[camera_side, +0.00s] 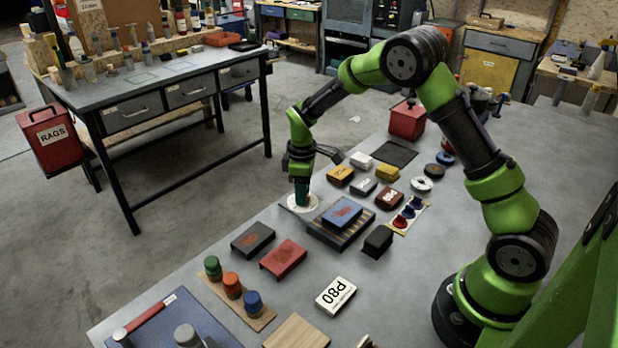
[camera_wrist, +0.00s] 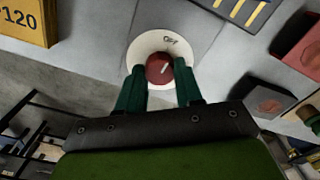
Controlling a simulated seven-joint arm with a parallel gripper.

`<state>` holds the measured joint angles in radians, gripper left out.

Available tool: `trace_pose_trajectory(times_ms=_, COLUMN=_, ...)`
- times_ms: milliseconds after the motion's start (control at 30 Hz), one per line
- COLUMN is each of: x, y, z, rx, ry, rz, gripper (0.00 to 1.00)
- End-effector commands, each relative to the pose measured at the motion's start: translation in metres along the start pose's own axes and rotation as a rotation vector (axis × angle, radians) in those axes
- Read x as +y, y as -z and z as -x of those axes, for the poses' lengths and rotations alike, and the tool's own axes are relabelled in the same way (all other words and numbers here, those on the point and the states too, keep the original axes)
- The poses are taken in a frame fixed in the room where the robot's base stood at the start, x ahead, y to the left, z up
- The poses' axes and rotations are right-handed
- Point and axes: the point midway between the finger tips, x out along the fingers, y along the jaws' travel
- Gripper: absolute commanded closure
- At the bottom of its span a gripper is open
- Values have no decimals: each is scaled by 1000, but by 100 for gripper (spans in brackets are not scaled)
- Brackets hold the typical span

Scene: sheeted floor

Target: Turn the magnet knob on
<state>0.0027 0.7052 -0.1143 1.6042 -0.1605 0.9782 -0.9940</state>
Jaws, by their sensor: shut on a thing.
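The magnet knob (camera_wrist: 159,68) is a round red knob with a white pointer line, set in the middle of a white disc (camera_wrist: 143,45). Short dark lettering, too blurred to read surely, is on the disc beyond the knob. In the side view the white disc (camera_side: 289,206) lies at the far left edge of the grey table, and my gripper hides the knob. My gripper (camera_side: 302,201) points straight down over the disc. In the wrist view its two dark green fingers (camera_wrist: 160,78) are on either side of the knob, shut on it.
A slatted grey block with a blue abrasive block (camera_side: 342,212) stands close right of the disc. A yellow P120 box (camera_wrist: 25,22) shows in the wrist view. Black (camera_side: 253,238) and red (camera_side: 283,258) blocks lie nearer the camera. The table edge is just left of the disc.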

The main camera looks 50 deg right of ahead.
Motion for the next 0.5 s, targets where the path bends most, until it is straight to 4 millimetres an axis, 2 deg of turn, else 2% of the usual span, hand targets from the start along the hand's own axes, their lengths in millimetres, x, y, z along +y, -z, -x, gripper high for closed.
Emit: trace_pose_trajectory(times_ms=500, x=0, y=0, z=1, rx=0, ry=-1, rz=-450, gripper=95)
